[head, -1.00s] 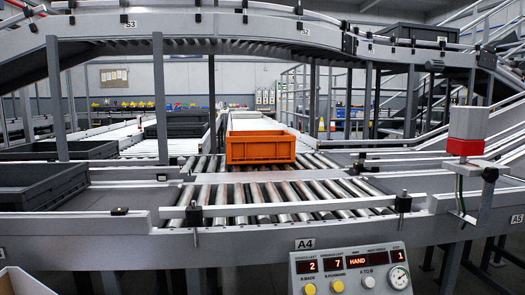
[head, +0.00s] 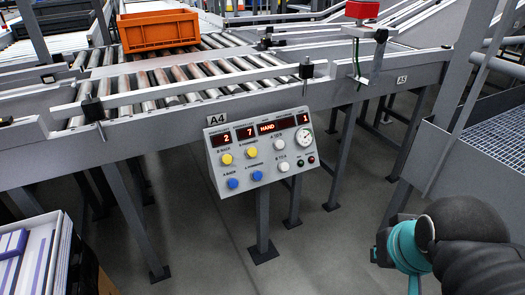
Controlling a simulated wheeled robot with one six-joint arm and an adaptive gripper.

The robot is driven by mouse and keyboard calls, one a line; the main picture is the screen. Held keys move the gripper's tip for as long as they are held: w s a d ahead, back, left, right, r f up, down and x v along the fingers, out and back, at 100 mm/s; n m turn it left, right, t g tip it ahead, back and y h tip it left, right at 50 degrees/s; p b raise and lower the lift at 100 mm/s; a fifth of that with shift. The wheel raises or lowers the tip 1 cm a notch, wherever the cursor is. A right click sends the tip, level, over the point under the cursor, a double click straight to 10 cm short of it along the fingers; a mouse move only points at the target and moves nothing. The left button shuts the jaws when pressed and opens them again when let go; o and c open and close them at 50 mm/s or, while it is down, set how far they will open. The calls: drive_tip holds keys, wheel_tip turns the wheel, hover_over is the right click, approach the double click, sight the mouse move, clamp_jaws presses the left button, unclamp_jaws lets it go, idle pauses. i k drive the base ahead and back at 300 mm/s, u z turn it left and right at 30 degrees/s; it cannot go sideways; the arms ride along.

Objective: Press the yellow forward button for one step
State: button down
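The control panel (head: 262,155), marked A4, hangs on the front of the conveyor. It has two yellow buttons: the left yellow button (head: 226,159) is under a label that seems to read B BACK, and the yellow forward button (head: 251,152) is to its right, under a label that seems to read B FORWARD. Red displays read 2, 7, HAND and what looks like 1. An orange crate (head: 158,31) sits on the rollers at upper left. My black and teal arm shows at lower right, well apart from the panel; my gripper's fingers are not visible.
Two blue buttons (head: 232,183) sit below the yellow ones, with white buttons (head: 283,167) and a gauge to the right. Conveyor legs stand below. A grated platform (head: 490,140) is at right and a white box (head: 30,265) at lower left. Open floor lies between.

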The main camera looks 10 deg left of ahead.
sight(252, 152)
drive_tip(key=u, duration=2)
drive_tip(key=k, duration=0.65)
drive_tip(key=z, duration=1.35)
drive_tip(key=i, duration=0.5)
drive_tip(key=z, duration=0.05)
